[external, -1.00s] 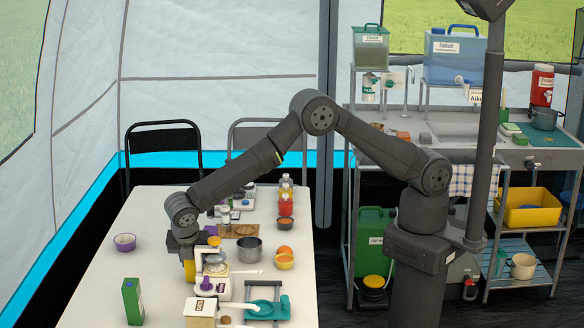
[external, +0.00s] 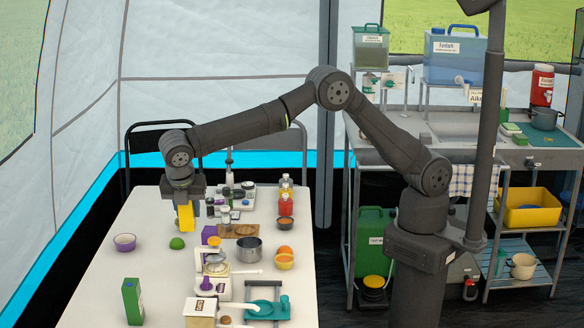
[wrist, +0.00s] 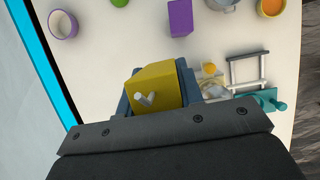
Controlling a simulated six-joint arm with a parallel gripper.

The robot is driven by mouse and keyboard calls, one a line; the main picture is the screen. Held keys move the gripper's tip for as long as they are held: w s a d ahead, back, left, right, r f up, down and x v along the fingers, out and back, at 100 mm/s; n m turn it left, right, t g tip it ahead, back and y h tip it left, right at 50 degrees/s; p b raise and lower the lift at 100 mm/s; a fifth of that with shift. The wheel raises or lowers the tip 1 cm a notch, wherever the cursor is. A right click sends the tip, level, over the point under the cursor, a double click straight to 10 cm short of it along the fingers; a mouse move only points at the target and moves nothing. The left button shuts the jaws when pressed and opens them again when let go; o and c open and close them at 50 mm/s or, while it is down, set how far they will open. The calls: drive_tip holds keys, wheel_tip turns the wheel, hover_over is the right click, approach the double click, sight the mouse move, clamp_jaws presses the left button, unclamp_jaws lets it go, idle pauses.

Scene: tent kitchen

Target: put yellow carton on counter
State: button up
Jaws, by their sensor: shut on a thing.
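The yellow carton (external: 185,217) is held upright in my gripper (external: 184,203), above the white table (external: 160,290). In the wrist view the yellow carton (wrist: 152,88) shows its top with a pale spout, between the two blue-grey fingers of my gripper (wrist: 153,92). The gripper is shut on it. The kitchen counter (external: 455,145) with a sink stands at the right, far from the gripper.
On the table are a green carton (external: 132,302), a purple bowl (external: 125,242), a lime (external: 177,243), a purple carton (external: 209,233), a steel pot (external: 249,248) and bottles (external: 286,203). The counter carries a sponge (external: 511,128), a pot (external: 545,118) and a red jug (external: 541,85).

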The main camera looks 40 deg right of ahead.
wheel_tip(320, 180, up, 6)
drive_tip(key=shift+f, duration=0.1)
drive_tip(key=shift+w+d, duration=0.3)
drive_tip(key=shift+w, duration=0.3)
drive_tip(key=w+d+m, duration=0.1)
drive_tip(key=w+d, duration=2.1)
drive_tip(key=w, duration=0.4)
drive_tip(key=w+d, duration=0.4)
drive_tip(key=d, duration=0.7)
drive_tip(key=w+d+m, duration=0.1)
drive_tip(key=w+d, duration=0.4)
drive_tip(key=d, duration=0.7)
drive_tip(key=w+d, duration=0.4)
drive_tip(key=d, duration=0.7)
drive_tip(key=s+d+m+g, duration=0.1)
drive_tip(key=s+d, duration=0.2)
drive_tip(key=d, duration=1.7)
drive_tip(key=s+d, duration=0.4)
drive_tip(key=d, duration=1.6)
drive_tip(key=s+d+m, duration=0.2)
drive_tip(key=s+d, duration=2.6)
drive_tip(key=d, duration=0.4)
drive_tip(key=shift+n+g+h, duration=0.3)
drive_tip(key=shift+h, duration=0.1)
drive_tip(key=w+f, duration=0.4)
drive_tip(key=w+a+f, duration=0.1)
drive_tip(key=w+f, duration=0.7)
drive_tip(key=shift+w+a, duration=0.1)
drive_tip(key=shift+a, duration=0.3)
drive_tip(key=shift+f, duration=1.9)
